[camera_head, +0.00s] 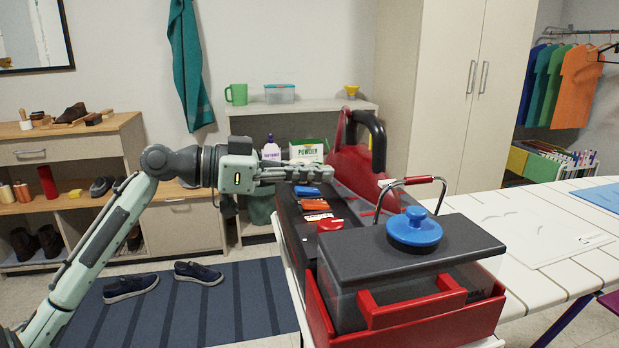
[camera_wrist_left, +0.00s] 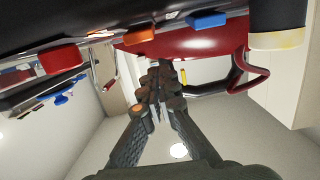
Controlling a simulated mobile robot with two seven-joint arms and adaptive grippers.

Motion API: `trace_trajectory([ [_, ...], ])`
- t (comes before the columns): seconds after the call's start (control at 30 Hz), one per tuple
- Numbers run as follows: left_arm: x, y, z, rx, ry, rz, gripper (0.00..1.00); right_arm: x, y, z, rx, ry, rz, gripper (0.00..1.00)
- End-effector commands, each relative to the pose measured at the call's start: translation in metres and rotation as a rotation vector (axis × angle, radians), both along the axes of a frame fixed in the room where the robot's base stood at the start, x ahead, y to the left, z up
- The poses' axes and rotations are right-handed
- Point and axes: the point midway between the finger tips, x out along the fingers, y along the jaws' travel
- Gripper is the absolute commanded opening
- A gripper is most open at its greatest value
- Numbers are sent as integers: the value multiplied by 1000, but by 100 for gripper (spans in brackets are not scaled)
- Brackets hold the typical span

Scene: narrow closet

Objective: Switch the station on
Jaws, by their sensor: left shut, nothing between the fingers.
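The ironing station (camera_head: 400,262) has a dark lid, a red lower tray and a blue cap (camera_head: 414,228). Its dark sloping panel carries a blue switch (camera_head: 306,191), an orange switch (camera_head: 314,205) and a red round button (camera_head: 330,226). My right gripper is not in view.
A red iron (camera_head: 365,165) with a black handle stands just right of my left fingertips. A metal hoop handle (camera_head: 412,181) rises behind the blue cap. The white ironing board (camera_head: 545,235) extends right. A shelf (camera_head: 300,107) with a bottle and powder box stands behind.

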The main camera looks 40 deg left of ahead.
Motion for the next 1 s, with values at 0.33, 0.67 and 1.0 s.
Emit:
trace_trajectory([
  [0.33,-35,30,23,0,-2,3,0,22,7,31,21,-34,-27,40],
  [0.67,-66,56,43,0,0,1,0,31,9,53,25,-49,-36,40],
  [1.0,-68,58,45,0,0,0,0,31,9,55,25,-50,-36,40],
])
